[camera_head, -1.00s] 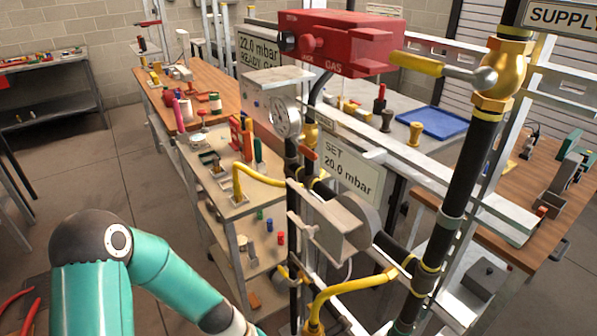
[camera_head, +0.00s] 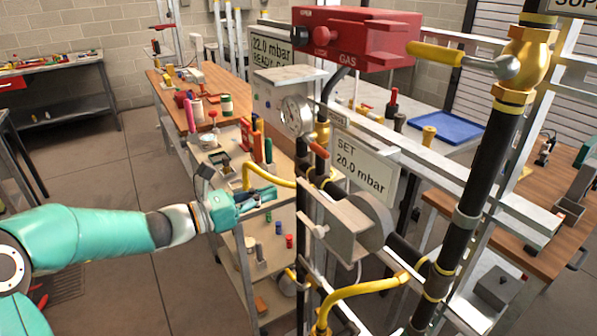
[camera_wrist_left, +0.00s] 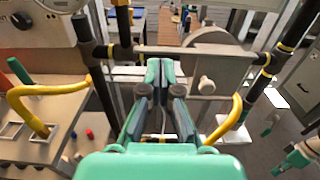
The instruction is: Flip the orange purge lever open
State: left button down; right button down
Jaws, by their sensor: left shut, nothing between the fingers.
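The orange lever (camera_head: 319,150) sits on a small valve on the dark vertical pipe, just right of the round gauge (camera_head: 297,115) in the head view. It slants down to the right. I cannot make it out in the left wrist view. My left gripper (camera_head: 270,191) is shut and empty, below and left of the lever, apart from it. Its fingers point right toward the pipe. The left wrist view shows its fingers (camera_wrist_left: 160,85) from behind, with pipework beyond. A teal part (camera_wrist_left: 300,155) at that view's right edge looks like my right gripper; its jaws are unclear.
A red GAS box (camera_head: 355,38), a yellow-handled valve (camera_head: 436,53) and a SET sign (camera_head: 362,165) surround the pipes. A yellow bent pipe (camera_head: 265,180) runs close to my left gripper. A grey bracket (camera_head: 345,228) stands right of it. Floor at the left is clear.

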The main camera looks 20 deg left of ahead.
aim_at(315, 145)
pick_arm(q)
jog(key=w+d+r+p, duration=0.1)
jog(key=w+d, duration=0.1)
jog(key=w+d+r+p, duration=0.1)
jog(key=w+d+p, duration=0.1)
jog(key=w, duration=0.1)
jog(key=w+d+r+p, duration=0.1)
jog(key=w+d, duration=0.1)
jog(key=w, duration=0.1)
jog(key=shift+w+d+r+p, duration=0.2)
jog(key=shift+d+r+p, duration=0.1)
jog(key=shift+d+p, duration=0.05)
jog(key=shift+w, duration=0.15)
jog(key=shift+r, duration=0.15)
jog(key=shift+r, duration=0.1)
